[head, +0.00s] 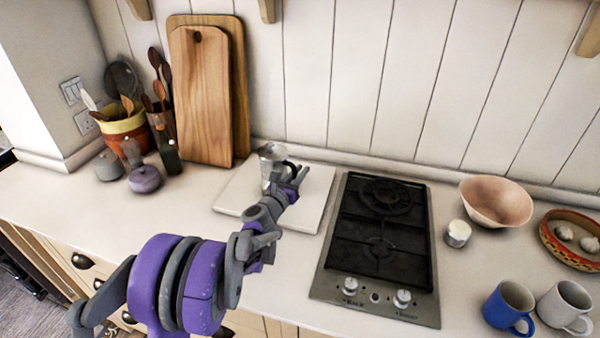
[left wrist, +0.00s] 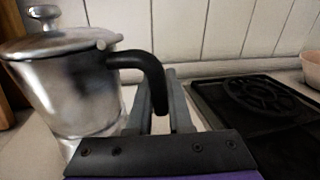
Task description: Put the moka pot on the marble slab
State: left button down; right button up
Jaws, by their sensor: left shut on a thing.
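The moka pot (head: 269,155) is silver with a black handle and stands upright over the white marble slab (head: 316,190), near its back middle. I cannot tell for sure whether its base touches the slab. In the left wrist view the pot (left wrist: 70,85) fills the left side, with its lid and knob at the top. My left gripper (head: 298,174) is at the right of the pot, shut on its black handle. The fingers also show in the left wrist view (left wrist: 160,108), at the handle's lower end. My right gripper is not in view.
A black gas hob (head: 375,240) lies right of the slab. Wooden cutting boards (head: 200,95) lean on the wall behind, left. A pink bowl (head: 495,202), a small jar (head: 457,234), a blue mug (head: 508,305) and a white mug (head: 565,305) stand farther right.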

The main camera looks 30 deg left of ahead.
pick_arm(q)
jog(key=shift+f, duration=0.1)
jog(key=c, duration=0.8)
grip_release()
jog(key=shift+c, duration=0.2)
jog(key=s+b, duration=0.1)
jog(key=s, duration=1.1)
jog(key=shift+d+b, duration=0.25)
jog(key=shift+b, duration=0.1)
